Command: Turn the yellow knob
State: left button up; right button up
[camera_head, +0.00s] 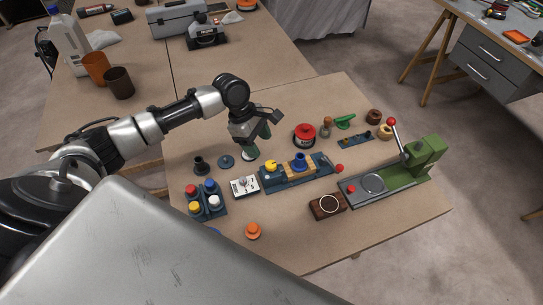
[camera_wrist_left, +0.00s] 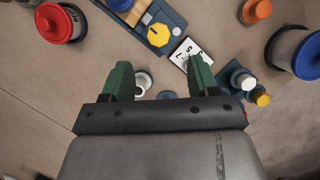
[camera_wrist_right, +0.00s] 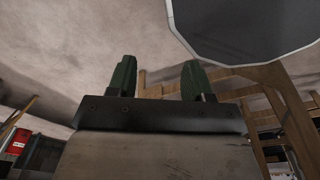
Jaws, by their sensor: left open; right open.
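The yellow knob (camera_head: 271,166) sits at the left end of a blue block fixture (camera_head: 313,176), beside a blue ring-shaped knob (camera_head: 299,163). In the left wrist view the yellow knob (camera_wrist_left: 158,36) has a dark line across its top and lies beyond my fingertips. My left gripper (camera_head: 257,143) is open and empty above the table, behind and a little left of the yellow knob, not touching it. Its two green fingers are spread in the left wrist view (camera_wrist_left: 158,66). My right gripper (camera_wrist_right: 160,76) is open and empty, away from the knob; it is not visible in the head view.
A white dial plate (camera_head: 244,186) and a block with coloured pegs (camera_head: 205,200) stand left of the fixture. A red-lidded pot (camera_head: 305,136) is behind it. A green lever press (camera_head: 400,172) stands right, a brown block (camera_head: 327,205) in front. The front table area is mostly clear.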

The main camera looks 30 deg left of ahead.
aim_at(270, 164)
pick_arm(q)
jog(key=x, duration=0.5)
jog(key=shift+d+f, duration=0.1)
jog(key=shift+f, duration=0.05)
jog(key=x, duration=0.3)
jog(key=shift+w, duration=0.1)
jog(key=c, duration=0.9)
jog(key=shift+p, duration=0.3)
pick_arm(e)
jog(key=shift+s+r, duration=0.15)
jog(key=shift+s, duration=0.35)
jog(key=shift+s+r, duration=0.15)
jog(key=shift+s, duration=0.35)
jog(key=shift+r, duration=0.1)
